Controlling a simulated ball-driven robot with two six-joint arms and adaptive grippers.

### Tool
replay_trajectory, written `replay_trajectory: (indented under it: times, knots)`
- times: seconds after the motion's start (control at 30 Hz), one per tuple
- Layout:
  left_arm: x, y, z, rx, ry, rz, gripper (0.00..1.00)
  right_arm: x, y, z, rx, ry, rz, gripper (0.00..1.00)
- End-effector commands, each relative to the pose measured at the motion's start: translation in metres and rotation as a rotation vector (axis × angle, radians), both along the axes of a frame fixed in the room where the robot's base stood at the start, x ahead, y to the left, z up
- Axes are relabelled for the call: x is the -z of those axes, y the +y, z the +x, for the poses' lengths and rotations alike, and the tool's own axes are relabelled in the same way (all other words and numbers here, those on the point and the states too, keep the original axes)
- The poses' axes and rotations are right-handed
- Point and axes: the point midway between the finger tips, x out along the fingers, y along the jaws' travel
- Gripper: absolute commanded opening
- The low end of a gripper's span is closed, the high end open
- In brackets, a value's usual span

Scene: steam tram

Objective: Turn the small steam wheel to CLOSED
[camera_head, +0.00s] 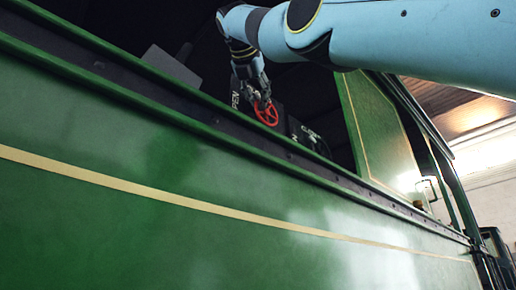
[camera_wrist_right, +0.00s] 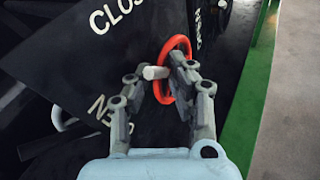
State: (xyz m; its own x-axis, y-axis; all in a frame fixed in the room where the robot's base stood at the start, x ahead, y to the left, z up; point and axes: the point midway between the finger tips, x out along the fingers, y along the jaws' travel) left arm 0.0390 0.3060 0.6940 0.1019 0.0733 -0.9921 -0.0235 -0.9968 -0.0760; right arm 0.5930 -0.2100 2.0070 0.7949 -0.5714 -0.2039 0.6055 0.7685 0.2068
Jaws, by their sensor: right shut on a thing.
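The small red steam wheel (camera_head: 266,113) sits inside the dark cab opening, just behind the green side wall. In the right wrist view the wheel (camera_wrist_right: 176,62) shows nearly edge-on, with a pale peg or handle (camera_wrist_right: 155,72) at its left. My right gripper (camera_head: 262,100) reaches down to the wheel from above. In the right wrist view its fingers (camera_wrist_right: 160,75) are at the wheel, shut on it near the pale handle. My left gripper is not in view.
The green side wall (camera_head: 150,180) with its raised top rail (camera_head: 120,82) runs across in front of the wheel. A green panel (camera_head: 378,130) stands to the right of the opening. A grey box-like shape (camera_head: 172,66) lies at the left inside.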

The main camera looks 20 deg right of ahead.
Motion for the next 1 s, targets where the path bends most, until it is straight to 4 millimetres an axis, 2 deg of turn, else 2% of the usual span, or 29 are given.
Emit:
replay_trajectory:
  times: [0.1, 0.13, 0.2, 0.73, 0.87, 1.0]
  knots:
    - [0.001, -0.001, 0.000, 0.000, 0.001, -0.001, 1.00, 0.001, 0.001, 0.001, -0.003, 0.000, -0.001, 0.00]
    - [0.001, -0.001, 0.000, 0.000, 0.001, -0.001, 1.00, 0.001, 0.001, 0.001, -0.003, 0.000, 0.000, 0.22]
    - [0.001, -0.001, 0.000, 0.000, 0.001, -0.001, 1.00, 0.001, 0.001, 0.001, -0.003, 0.000, 0.000, 0.32]
    - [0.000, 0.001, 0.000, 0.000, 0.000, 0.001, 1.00, -0.001, 0.004, -0.003, -0.001, 0.000, -0.001, 0.32]
    - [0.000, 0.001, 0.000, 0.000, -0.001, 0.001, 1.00, -0.004, 0.012, -0.014, -0.002, -0.003, 0.000, 0.32]
    - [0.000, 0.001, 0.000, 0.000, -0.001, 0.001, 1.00, -0.009, 0.026, -0.033, -0.003, -0.004, -0.001, 0.32]
